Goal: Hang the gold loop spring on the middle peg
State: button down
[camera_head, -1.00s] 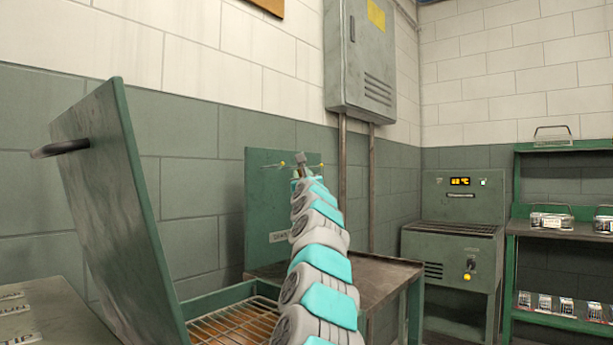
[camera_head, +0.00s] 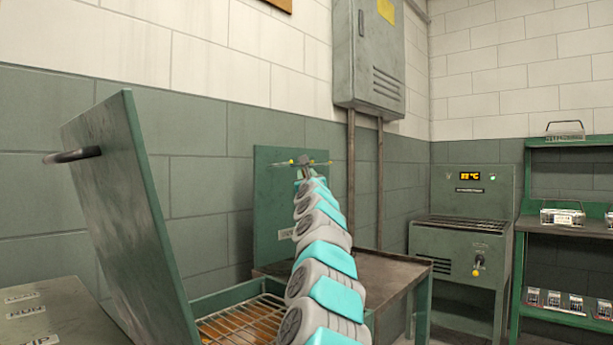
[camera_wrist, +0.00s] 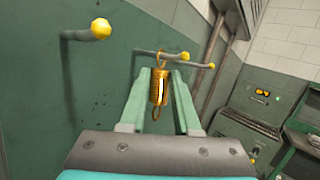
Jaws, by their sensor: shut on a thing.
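The gold loop spring (camera_wrist: 158,88) hangs upright between the two green fingers of my gripper (camera_wrist: 161,92), which is shut on it. Its upper loop overlaps the shaft of the middle peg (camera_wrist: 148,53) in the wrist view; I cannot tell whether the loop is around the peg or in front of it. The middle peg's yellow tip shows just right of the loop. In the head view my gripper is up at the green peg board (camera_head: 265,205), and my arm hides the spring.
Another yellow-tipped peg (camera_wrist: 100,30) is at left, and a third (camera_wrist: 208,66) lies close right of the middle one. An open green lid (camera_head: 125,200) stands left of my arm, with a wire rack (camera_head: 245,318) beside it. A metal table (camera_head: 385,275) is at right.

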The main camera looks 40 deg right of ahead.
jog(key=c, duration=0.5)
grip_release()
jog(key=shift+c, duration=0.2)
jog(key=shift+s, duration=0.1)
jog(key=v, duration=0.7)
jog(key=shift+s+a, duration=0.2)
jog(key=shift+a, duration=0.05)
jog(key=shift+s+f, duration=0.1)
